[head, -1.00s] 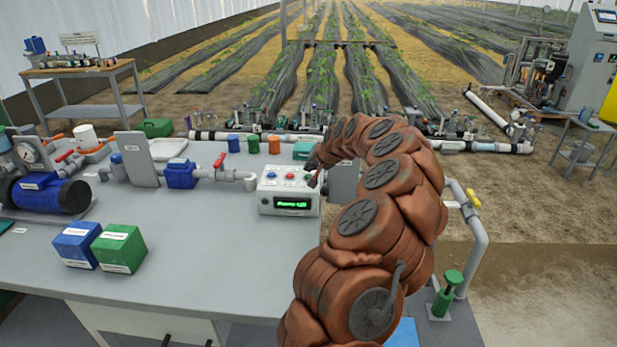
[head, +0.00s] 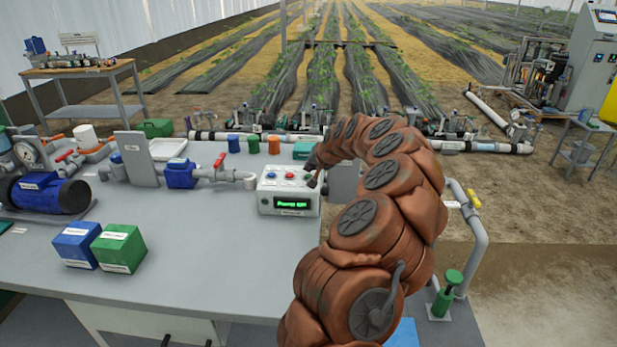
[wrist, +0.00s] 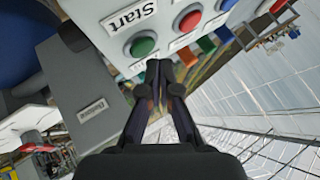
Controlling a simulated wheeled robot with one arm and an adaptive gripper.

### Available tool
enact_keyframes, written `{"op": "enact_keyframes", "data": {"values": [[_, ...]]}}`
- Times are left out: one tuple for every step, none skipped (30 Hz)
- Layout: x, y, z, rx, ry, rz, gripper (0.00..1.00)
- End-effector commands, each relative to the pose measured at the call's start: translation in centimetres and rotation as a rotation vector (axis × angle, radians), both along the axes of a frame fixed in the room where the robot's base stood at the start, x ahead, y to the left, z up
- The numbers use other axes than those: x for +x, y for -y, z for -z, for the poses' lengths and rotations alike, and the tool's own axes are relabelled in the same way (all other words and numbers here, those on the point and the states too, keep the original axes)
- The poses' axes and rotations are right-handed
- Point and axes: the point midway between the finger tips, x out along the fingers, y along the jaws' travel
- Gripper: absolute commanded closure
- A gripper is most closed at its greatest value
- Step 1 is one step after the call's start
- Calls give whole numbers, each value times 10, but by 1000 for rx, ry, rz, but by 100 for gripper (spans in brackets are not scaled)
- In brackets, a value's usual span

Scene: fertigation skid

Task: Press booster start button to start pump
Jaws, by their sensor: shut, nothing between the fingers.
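The white control box (head: 289,205) stands on the grey bench and has a lit green display (head: 292,204) on its front. Its top carries a blue button (head: 271,175) and a red button (head: 290,176). In the wrist view, a green button (wrist: 143,46) sits beside the label "Start" (wrist: 130,17), with the red button (wrist: 190,19) next to it. My gripper (wrist: 158,68) is shut and empty, its tips close to the green button's edge. Whether they touch the box cannot be told. In the head view my gripper (head: 313,180) hides the box's right end.
A blue box (head: 76,245) and a green box (head: 119,248) stand at the bench's front left. The bench in front of the control box is clear.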

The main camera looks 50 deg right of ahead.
Motion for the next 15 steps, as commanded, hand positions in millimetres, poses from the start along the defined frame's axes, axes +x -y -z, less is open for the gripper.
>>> {"op": "enact_keyframes", "data": {"values": [[0,0,3,0,0,0,100],[0,0,4,0,0,0,100],[0,0,6,0,0,0,100],[0,0,7,0,0,0,100],[0,0,7,0,0,0,100],[0,0,8,0,0,0,100],[0,0,8,0,0,0,100],[0,0,8,0,0,0,100],[0,0,8,0,0,0,100],[0,0,7,0,0,0,100],[0,0,7,0,0,0,100],[0,0,7,0,0,0,100],[0,0,7,0,0,0,100],[0,0,7,0,0,0,100],[0,0,7,0,0,0,100]]}}
